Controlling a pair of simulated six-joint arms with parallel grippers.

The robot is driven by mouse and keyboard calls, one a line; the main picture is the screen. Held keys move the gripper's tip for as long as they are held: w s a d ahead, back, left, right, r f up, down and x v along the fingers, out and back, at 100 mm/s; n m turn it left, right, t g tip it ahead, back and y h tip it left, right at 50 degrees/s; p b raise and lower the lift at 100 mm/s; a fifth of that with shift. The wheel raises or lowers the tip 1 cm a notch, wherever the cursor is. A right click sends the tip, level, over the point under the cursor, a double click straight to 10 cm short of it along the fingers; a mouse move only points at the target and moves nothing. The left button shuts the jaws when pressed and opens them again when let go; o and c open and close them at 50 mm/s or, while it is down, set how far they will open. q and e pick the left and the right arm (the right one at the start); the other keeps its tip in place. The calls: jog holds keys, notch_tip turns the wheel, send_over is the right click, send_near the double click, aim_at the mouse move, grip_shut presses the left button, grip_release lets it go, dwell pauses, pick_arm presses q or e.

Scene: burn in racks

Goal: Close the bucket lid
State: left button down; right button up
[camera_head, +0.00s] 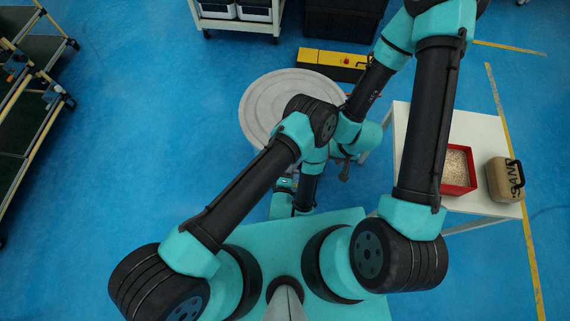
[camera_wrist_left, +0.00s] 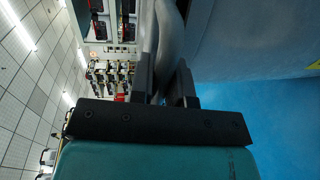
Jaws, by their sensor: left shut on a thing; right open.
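The round light-grey bucket lid (camera_head: 268,100) lies near the middle of the head view, seen from above and partly covered by my arms. In the left wrist view, my left gripper (camera_wrist_left: 165,82) is shut on the lid's grey curved rim (camera_wrist_left: 168,40). The bucket's grey wall (camera_wrist_left: 250,35) is beside the rim there. I cannot tell whether the lid sits fully down on the bucket. My left gripper is hidden behind my arm in the head view. My right gripper (camera_head: 345,173) is open near the lid's lower right side; its fingers show small and dark.
A white table (camera_head: 485,130) at the right holds a red box (camera_head: 473,170) of grains and a tan SAND container (camera_head: 505,180). A yellow and black unit (camera_head: 325,62) lies behind the lid. A shelf rack (camera_head: 35,105) stands at the left. Blue floor (camera_head: 140,110) is clear between.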

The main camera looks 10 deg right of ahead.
pick_arm(q)
jog(key=shift+f, duration=0.3)
jog(key=c, duration=1.1)
grip_release()
jog(key=shift+r, duration=0.1)
